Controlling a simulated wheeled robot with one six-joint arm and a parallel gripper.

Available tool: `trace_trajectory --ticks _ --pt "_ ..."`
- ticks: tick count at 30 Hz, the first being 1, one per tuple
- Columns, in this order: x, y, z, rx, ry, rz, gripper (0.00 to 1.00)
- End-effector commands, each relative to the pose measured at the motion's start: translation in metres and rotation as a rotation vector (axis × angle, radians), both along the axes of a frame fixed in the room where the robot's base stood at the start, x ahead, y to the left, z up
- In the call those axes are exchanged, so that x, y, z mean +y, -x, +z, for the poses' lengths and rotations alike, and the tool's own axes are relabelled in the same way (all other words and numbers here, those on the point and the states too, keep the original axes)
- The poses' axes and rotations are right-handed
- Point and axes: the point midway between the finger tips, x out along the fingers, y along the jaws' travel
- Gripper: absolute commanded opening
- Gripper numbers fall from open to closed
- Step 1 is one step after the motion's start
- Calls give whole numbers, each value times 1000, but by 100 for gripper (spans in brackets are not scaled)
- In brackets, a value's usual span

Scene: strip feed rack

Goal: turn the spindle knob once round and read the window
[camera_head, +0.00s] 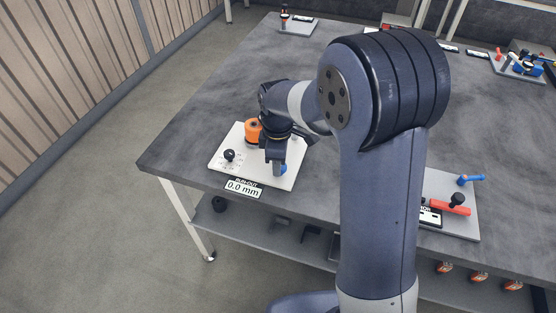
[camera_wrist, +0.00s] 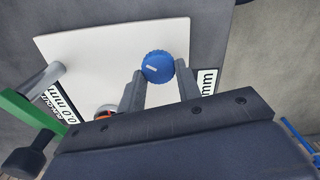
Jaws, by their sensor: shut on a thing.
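A white plate (camera_head: 228,163) lies near the table's front left edge. My gripper (camera_head: 277,163) points down at its right part. My gripper (camera_wrist: 160,82) is shut on a round, ribbed blue knob (camera_wrist: 158,64), with one finger on each side; in the head view the blue knob (camera_head: 284,169) is mostly hidden behind the fingers. A window (camera_head: 243,188) at the plate's front reads "0.0 mm" under a "RUN-OUT" label. In the wrist view a window (camera_wrist: 60,105) also reads "0.0 mm", seen rotated.
Another plate (camera_head: 466,223) with red and blue parts lies to the right. More fixtures stand at the back. The table (camera_head: 210,105) is clear behind the white plate.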

Motion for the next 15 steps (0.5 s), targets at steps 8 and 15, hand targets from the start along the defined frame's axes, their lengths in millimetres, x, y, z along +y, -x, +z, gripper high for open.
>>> trace_trajectory --ticks 8,15 --pt "1 0 0 -2 -2 101 10" --pt "1 0 0 -2 -2 126 10"
